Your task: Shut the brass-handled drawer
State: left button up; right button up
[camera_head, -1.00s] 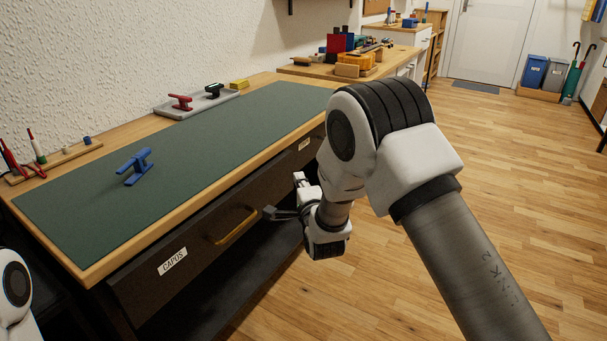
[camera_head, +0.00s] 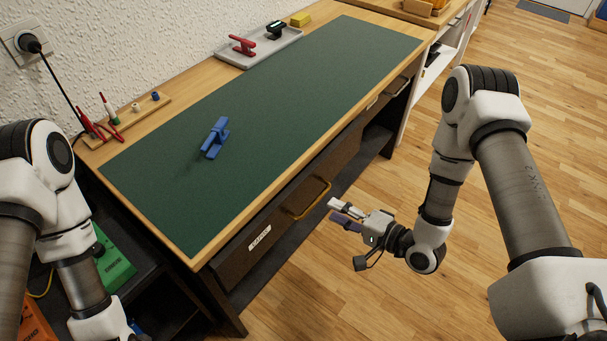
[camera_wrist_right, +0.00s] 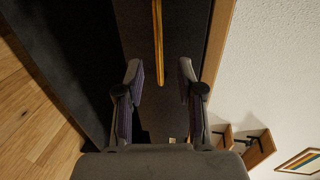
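The dark drawer (camera_head: 330,167) with the brass handle (camera_head: 307,200) and a white CAPOS label (camera_head: 259,239) is under the workbench's front edge. How far its front stands out is hard to tell. My right gripper (camera_head: 340,212) is in front of it, just right of the handle and apart from it, fingers pointing toward the drawer. In the right wrist view, the gripper (camera_wrist_right: 160,75) is open and empty, and the handle (camera_wrist_right: 158,40) runs lengthwise ahead between its fingers. My left arm shows at the left; its gripper is out of frame.
A green mat (camera_head: 280,110) covers the bench top, with a blue capo (camera_head: 215,138) on it. A grey tray (camera_head: 258,48) holds a red and a black capo. A second drawer handle (camera_head: 398,87) is further right. A dark shelf lies below. Open floor is on the right.

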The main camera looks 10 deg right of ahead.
aim_at(315, 201)
jog(key=x, duration=0.7)
jog(key=shift+b, duration=0.3)
grip_shut()
